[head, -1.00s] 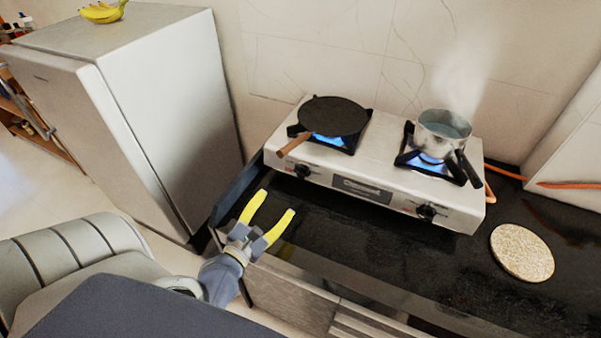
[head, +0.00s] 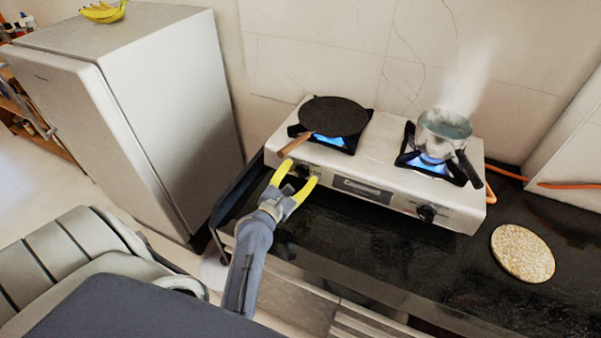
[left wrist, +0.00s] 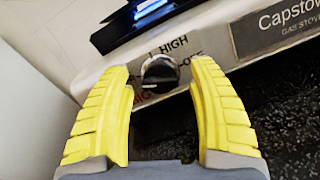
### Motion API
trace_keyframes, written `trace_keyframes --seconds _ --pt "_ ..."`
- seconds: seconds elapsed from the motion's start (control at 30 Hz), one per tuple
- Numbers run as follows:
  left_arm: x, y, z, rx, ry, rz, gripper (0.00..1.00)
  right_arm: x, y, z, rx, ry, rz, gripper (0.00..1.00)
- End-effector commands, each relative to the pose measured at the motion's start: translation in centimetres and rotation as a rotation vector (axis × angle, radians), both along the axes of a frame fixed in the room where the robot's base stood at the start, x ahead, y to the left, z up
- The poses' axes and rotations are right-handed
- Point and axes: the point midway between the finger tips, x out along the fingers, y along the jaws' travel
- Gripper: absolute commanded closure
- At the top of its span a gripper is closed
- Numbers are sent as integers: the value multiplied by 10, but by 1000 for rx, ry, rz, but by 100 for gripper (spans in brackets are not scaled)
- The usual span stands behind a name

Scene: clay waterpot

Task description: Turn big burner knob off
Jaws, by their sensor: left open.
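The two-burner gas stove (head: 385,170) stands on the dark counter, and both burners show blue flames. The left knob (left wrist: 160,72) is black, with HIGH and OFF printed beside it in the left wrist view. My left gripper (head: 300,178) is open, its yellow fingertips at the stove front on either side of this knob. In the left wrist view the open gripper (left wrist: 163,85) has the knob between its tips, with gaps showing. The right knob (head: 427,212) is on the same front panel. My right gripper is not in view.
A flat black pan (head: 333,116) with a wooden handle sits on the left burner, its handle jutting above the left knob. A steaming pot (head: 443,128) sits on the right burner. A round board (head: 522,253) lies at right. A fridge (head: 165,100) stands left.

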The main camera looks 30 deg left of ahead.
Motion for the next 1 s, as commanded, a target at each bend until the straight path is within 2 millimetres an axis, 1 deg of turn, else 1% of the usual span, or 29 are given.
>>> trace_keyframes --seconds 0.2,0.57,1.0 --pt "10 1 0 -1 -1 0 40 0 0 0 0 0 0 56" --pt "11 0 0 0 0 0 41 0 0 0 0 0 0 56" --pt "10 0 0 0 0 0 92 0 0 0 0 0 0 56"
